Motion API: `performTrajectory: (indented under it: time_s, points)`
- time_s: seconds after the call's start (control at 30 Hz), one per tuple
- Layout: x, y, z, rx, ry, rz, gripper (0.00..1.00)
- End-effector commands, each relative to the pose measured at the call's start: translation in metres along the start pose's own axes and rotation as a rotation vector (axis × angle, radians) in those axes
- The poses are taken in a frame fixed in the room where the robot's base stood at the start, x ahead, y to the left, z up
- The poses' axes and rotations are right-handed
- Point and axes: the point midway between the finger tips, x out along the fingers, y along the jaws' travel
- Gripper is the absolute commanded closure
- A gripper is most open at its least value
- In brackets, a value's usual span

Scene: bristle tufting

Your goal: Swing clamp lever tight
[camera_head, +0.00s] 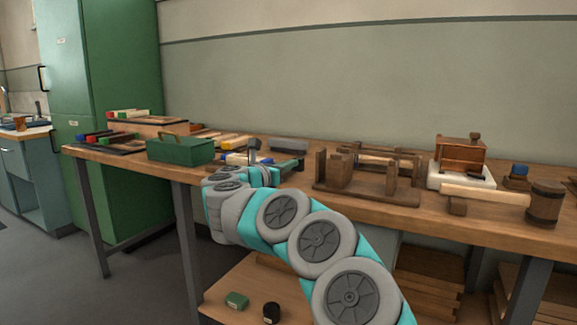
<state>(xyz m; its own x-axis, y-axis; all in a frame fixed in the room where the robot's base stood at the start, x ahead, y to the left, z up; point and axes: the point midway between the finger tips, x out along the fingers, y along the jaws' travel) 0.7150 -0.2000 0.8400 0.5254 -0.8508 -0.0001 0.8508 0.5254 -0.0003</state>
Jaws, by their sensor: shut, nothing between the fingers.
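My arm reaches from the lower right up to the workbench (430,212). My gripper (290,165) is small in the head view, just above the bench's middle-left part, and it is shut with nothing held. A small dark upright piece with a grey head (253,148) stands right beside the gripper. It may be the clamp lever, but I cannot tell for sure. My wrist hides the clamp's base and the bench around it, and I cannot tell whether the gripper touches the upright piece.
A green toolbox (180,150) stands left of my wrist. A wooden frame (368,190) is close on the right, then a wooden box (460,154) on a white base and a mallet (543,203). A grey block (288,144) lies behind the gripper. A green cabinet (120,70) stands at the left.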

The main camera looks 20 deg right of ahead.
Motion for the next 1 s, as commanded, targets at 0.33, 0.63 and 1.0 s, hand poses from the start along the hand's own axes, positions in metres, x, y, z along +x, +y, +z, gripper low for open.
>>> performTrajectory:
  time_s: [0.33, 0.63, 1.0]
  points:
    - [0.018, -0.005, -0.005, 0.005, 0.002, 0.106, 1.0]
    - [0.021, -0.006, 0.002, 0.002, -0.003, 0.137, 1.0]
    - [0.02, -0.012, 0.001, 0.003, -0.006, 0.134, 1.0]
